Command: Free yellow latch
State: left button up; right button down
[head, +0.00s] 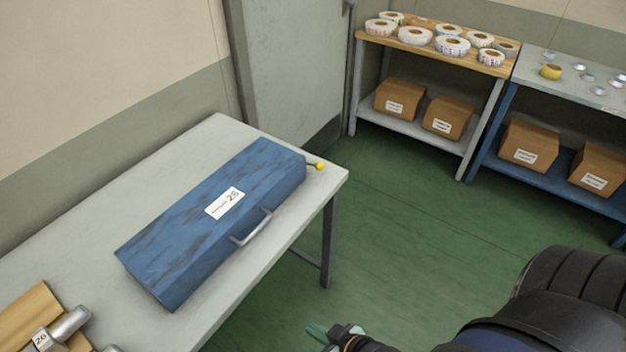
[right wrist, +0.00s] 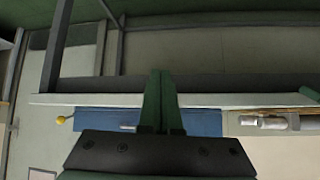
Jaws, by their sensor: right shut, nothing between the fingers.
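The yellow latch knob (head: 320,166) sticks out on a short stem from the far right end of a blue case (head: 225,215). The case lies closed on a light grey table (head: 328,182), with a silver handle (head: 251,228) on its front side. In the right wrist view the knob (right wrist: 61,119) shows at the left, beyond the end of the case (right wrist: 205,122). My right gripper (head: 320,333) is low at the bottom of the head view, in front of the table and well apart from the knob. Its green fingers (right wrist: 159,75) are together and empty. My left gripper is out of view.
A brown board with metal cylinders (head: 68,325) lies at the table's near left. Against the back stand a wooden-topped shelf (head: 430,52) with label rolls and boxes, and a blue-framed bench (head: 560,90). The green floor (head: 420,220) between is clear.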

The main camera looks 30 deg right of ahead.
pick_arm(q)
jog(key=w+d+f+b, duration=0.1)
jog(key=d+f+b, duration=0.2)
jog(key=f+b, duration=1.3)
jog(key=b, duration=0.4)
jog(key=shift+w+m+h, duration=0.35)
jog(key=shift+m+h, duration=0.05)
pick_arm(e)
jog(key=w+d+r+n+t+h, duration=0.2)
jog(key=w+d+n+t+h, duration=0.1)
jog(key=w+d+n+t, duration=0.2)
jog(key=w+d+r+n+t+h, duration=0.2)
jog(key=w+d+n, duration=0.8)
jog(key=w, duration=0.6)
jog(key=d+t+h, duration=0.1)
jog(key=d+t, duration=0.1)
jog(key=shift+d+t, duration=0.35)
jog(key=shift+t, duration=0.05)
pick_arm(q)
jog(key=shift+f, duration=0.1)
